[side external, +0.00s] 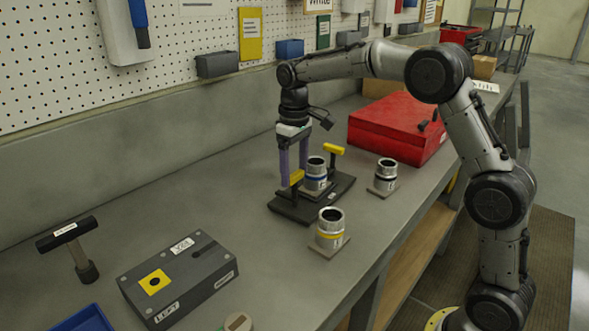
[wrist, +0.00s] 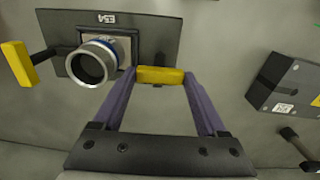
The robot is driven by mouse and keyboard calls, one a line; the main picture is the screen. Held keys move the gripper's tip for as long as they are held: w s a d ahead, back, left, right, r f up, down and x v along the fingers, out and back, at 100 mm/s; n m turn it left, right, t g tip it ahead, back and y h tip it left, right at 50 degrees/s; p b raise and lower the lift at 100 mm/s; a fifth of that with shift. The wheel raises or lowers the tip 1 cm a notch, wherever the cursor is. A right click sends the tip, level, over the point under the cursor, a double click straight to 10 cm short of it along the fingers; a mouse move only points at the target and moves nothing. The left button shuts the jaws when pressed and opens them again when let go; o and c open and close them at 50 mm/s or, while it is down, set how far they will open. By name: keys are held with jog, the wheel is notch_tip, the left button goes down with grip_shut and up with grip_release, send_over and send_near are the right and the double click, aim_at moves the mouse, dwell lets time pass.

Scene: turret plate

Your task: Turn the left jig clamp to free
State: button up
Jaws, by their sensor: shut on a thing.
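The jig is a dark plate (side external: 292,210) on the bench, also in the wrist view (wrist: 160,40). A metal cylinder with a blue band (side external: 316,177) stands on it, seen from above in the wrist view (wrist: 90,63). The left jig clamp has a yellow handle (side external: 297,177) on a dark post. My gripper (side external: 294,178) points down and is shut on this handle (wrist: 158,75); the purple fingers (wrist: 160,76) press its two ends. The other yellow clamp handle (side external: 334,149) stands free on the cylinder's far side, at left in the wrist view (wrist: 18,64).
A yellow-banded cylinder (side external: 330,230) and a dark-banded one (side external: 385,176) stand on small plates near the jig. A red case (side external: 395,128) lies behind. A grey box labelled LEFT (side external: 180,278) and a T-handled tool (side external: 75,245) are at left. Bench between is clear.

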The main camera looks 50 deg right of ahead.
jog(key=shift+r, duration=0.1)
dwell(0.3)
jog(key=o, duration=1.3)
notch_tip(320, 180, up, 14)
